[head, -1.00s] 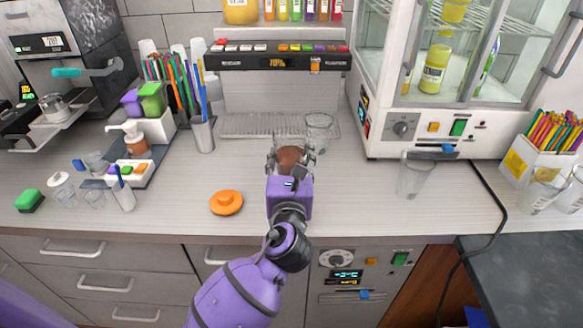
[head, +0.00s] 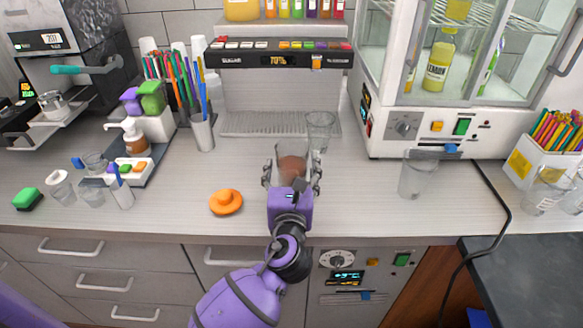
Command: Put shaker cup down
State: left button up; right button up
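The shaker cup (head: 291,160) is a clear cup with brown contents, upright on the counter (head: 365,215) near its middle in the head view. My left gripper (head: 292,172) is around the cup from the front, with one finger on each side. The fingers are spread wide, and gaps show between them and the cup. The gripper's palm hides the cup's lower front. My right gripper is not in view.
An orange lid-like disc (head: 226,202) lies left of my gripper. An empty clear glass (head: 320,130) stands close behind the cup, and another (head: 417,175) stands to the right. The dispenser (head: 280,60) is behind, and the white cabinet (head: 430,130) is back right.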

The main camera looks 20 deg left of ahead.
pick_arm(q)
jog(key=shift+s+r, duration=0.15)
jog(key=b+v, duration=0.1)
jog(key=v, duration=0.9)
jog(key=shift+s+d, duration=0.1)
jog(key=shift+s, duration=0.25)
jog(key=shift+s+d, duration=0.1)
jog(key=shift+s, duration=0.4)
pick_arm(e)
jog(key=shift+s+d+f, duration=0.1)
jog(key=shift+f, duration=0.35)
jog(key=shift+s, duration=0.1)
